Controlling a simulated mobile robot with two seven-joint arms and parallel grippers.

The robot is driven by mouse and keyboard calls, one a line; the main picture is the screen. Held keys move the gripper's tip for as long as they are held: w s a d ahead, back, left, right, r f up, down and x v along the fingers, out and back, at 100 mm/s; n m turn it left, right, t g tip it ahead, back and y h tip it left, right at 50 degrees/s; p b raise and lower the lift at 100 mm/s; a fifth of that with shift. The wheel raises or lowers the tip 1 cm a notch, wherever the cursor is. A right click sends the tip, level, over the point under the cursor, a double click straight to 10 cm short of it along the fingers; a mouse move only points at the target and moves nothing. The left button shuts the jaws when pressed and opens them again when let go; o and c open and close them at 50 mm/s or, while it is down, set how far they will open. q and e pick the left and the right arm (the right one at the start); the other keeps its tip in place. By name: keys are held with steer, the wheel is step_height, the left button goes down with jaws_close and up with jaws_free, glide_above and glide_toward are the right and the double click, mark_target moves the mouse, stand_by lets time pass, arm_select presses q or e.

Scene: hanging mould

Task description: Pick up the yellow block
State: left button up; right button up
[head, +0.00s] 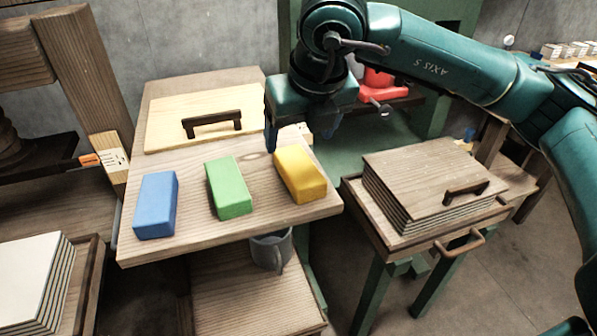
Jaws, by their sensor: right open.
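The yellow block (300,175) lies on the wooden table (265,223) near its right edge, at the right end of a row of blocks. My right gripper (301,138) hangs above and just behind the yellow block, pointing down. Its jaws are open with nothing held between them. One finger shows just left of the block's far end. I cannot tell whether it touches the block. My left gripper is not in view.
A green block (229,188) and a blue block (156,205) lie left of the yellow one. A pale board with a dark handle (212,123) lies behind them. A grey mug (270,250) stands below the table edge. Stacked boards (425,180) sit on a stand at right.

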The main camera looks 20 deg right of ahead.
mark_target(299, 164)
steer(key=shift+x, duration=0.95)
steer(key=f, duration=0.4)
steer(key=shift+w+d+f+p, duration=0.25)
steer(key=shift+w+f+p, duration=0.05)
steer(key=shift+w+f, duration=0.25)
steer(key=shift+f, duration=0.2)
steer(key=c, duration=1.1)
steer(key=shift+r, duration=0.1)
